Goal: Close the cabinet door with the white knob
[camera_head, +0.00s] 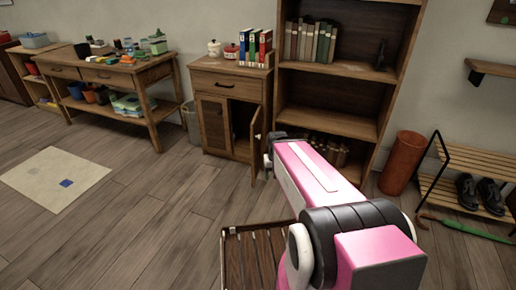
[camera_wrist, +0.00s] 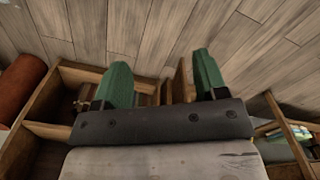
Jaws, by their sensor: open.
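The wooden cabinet (camera_head: 229,92) stands left of the tall bookshelf, with a drawer above two doors. Its left door (camera_head: 213,124) looks shut. Its right door (camera_head: 257,138) stands open, swung out toward me, and the dark inside shows behind it. I cannot make out a white knob. My gripper (camera_head: 267,152) is just right of the open door in the head view, partly hidden by my arm. In the wrist view my gripper (camera_wrist: 163,75) is open, its green fingers apart, with a narrow wooden edge, apparently the open door (camera_wrist: 184,80), showing between them. Contact cannot be told.
The tall bookshelf (camera_head: 326,66) stands right of the cabinet. An orange bin (camera_head: 402,163) and a shoe rack (camera_head: 470,178) are farther right. A workbench (camera_head: 113,75) and a grey bin (camera_head: 190,122) are left. A slatted wooden piece (camera_head: 252,255) is in front. Floor at left is mostly clear.

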